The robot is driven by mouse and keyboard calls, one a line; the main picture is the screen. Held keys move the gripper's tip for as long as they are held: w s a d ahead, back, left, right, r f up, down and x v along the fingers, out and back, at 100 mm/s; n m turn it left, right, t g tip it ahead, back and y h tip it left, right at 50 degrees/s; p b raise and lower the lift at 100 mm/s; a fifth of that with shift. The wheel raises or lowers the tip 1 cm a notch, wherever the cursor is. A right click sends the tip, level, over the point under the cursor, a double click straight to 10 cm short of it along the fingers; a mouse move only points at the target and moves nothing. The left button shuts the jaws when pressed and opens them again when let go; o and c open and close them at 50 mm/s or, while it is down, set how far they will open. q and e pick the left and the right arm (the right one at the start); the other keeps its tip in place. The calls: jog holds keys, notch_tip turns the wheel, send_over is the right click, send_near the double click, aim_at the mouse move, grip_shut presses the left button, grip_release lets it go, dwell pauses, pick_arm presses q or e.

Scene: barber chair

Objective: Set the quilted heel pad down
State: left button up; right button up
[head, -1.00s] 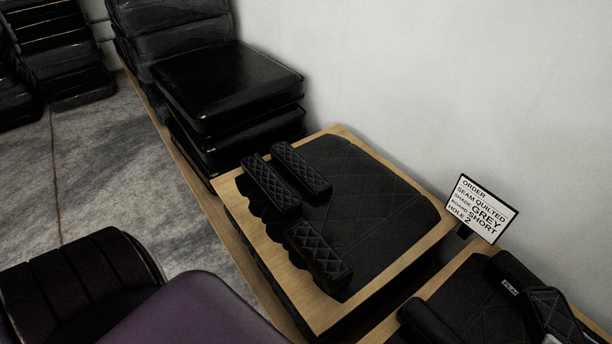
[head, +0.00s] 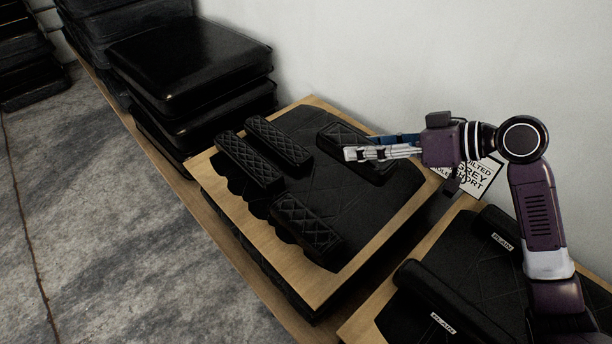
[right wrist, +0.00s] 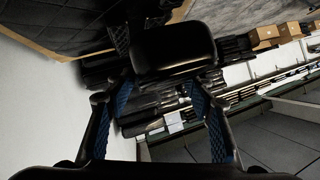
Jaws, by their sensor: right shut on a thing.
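The pad is over the far right part of the black quilted panel (head: 335,205) on the wooden board (head: 373,250). I cannot tell whether it touches the panel. In the right wrist view the pad (right wrist: 172,48) sits across the ends of the blue-lined fingers (right wrist: 158,95). Three other black quilted pads lie on the board: two side by side at the left (head: 247,160) (head: 279,143), one near the front (head: 307,229). My left gripper is not in view.
A second board at the lower right holds black pads tagged PLAIN (head: 440,300). Black cushions (head: 190,65) are stacked at the left. A pale wall (head: 400,50) runs behind.

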jog(key=b, duration=0.1)
send_over(351, 204)
jog(key=f, duration=0.2)
jog(key=shift+t, duration=0.3)
notch_tip(351, 204, down, 14)
jog(key=shift+f, duration=2.35)
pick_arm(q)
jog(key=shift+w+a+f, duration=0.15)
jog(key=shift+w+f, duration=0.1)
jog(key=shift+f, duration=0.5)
pick_arm(e)
jog(key=shift+f, duration=0.15)
jog(key=o, duration=1.3)
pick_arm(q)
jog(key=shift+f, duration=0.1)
